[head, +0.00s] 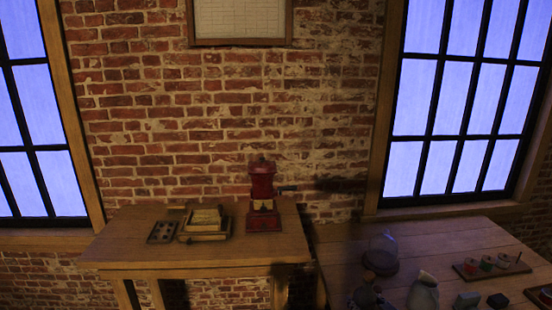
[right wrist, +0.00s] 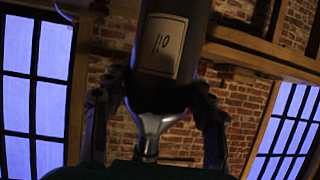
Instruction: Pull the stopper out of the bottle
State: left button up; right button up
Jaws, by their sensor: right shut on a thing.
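The dark bottle (right wrist: 170,75), with a pale label marked in handwriting, fills the upper middle of the right wrist view. The fingers of my right gripper (right wrist: 155,95) stand on both sides of the bottle's near end and are shut on it. A shiny, narrow, flaring piece (right wrist: 150,127) shows between the fingers below this end. It may be the stopper or the neck; I cannot tell which. In the head view, the bottle and gripper are too dark to pick out surely. My left gripper is not in view.
The right table (head: 450,240) carries a glass dome (head: 381,257), a pale jug (head: 423,294) and a spool rack (head: 487,265).

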jog(key=s+a+r+n+y, duration=0.1)
jog(key=s+a+n+y, duration=0.1)
jog(key=s+a, duration=0.45)
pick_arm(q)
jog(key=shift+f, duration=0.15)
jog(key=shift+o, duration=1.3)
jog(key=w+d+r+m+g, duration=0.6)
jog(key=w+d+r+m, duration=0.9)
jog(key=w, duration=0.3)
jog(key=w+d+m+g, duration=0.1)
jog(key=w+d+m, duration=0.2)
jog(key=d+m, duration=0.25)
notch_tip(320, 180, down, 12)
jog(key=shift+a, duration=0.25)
pick_arm(e)
jog(key=w+a+f+n+g+y, duration=0.2)
jog(key=a+f+n+g+y, duration=0.2)
jog(key=a, duration=0.4)
jog(key=w+a+f+n+g+y, duration=0.2)
jog(key=a+f+n+g+y, duration=0.3)
jog(key=a+n, duration=0.3)
jog(key=shift+a+f+g, duration=0.15)
jog(key=shift+a+g, duration=0.5)
jog(key=shift+g, duration=0.15)
